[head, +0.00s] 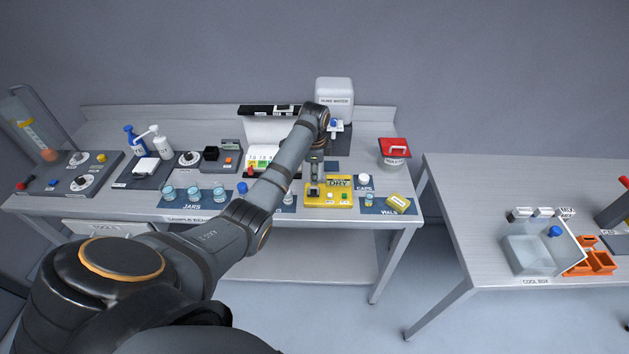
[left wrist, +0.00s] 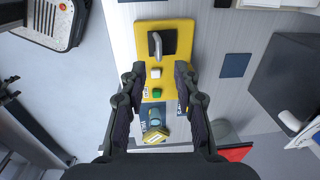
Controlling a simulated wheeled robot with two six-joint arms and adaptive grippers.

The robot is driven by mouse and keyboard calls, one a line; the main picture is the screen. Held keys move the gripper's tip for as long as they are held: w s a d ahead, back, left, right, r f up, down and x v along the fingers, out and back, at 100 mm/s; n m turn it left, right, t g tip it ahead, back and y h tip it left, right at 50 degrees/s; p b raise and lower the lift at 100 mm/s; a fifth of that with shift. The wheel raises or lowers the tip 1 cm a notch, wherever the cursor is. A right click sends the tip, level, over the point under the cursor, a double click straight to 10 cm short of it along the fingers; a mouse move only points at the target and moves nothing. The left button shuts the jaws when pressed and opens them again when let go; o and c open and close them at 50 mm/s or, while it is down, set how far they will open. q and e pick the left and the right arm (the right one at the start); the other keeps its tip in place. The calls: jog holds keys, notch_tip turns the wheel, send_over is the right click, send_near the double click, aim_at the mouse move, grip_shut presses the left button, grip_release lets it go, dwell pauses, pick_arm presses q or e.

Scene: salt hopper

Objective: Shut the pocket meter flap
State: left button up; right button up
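A yellow unit (head: 341,202) marked DRY lies on the left table near its front edge. In the left wrist view the yellow unit (left wrist: 171,75) has a dark square recess (left wrist: 169,36), a grey bent lever (left wrist: 155,44), and a white and a green button.
A white PURE WATER tank (head: 334,90) stands behind, and a red-lidded waste bin (head: 394,150) at right. A second table holds a clear cool box (head: 527,255). A floor gap separates the tables.

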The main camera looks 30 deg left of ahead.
aim_at(315, 194)
pick_arm(q)
notch_tip(315, 194, down, 4)
jog(key=shift+r, duration=0.1)
jog(key=shift+w+f, duration=0.1)
jog(key=shift+f, duration=0.4)
jog(key=shift+r, duration=0.1)
grip_shut()
jog(key=shift+p, duration=0.35)
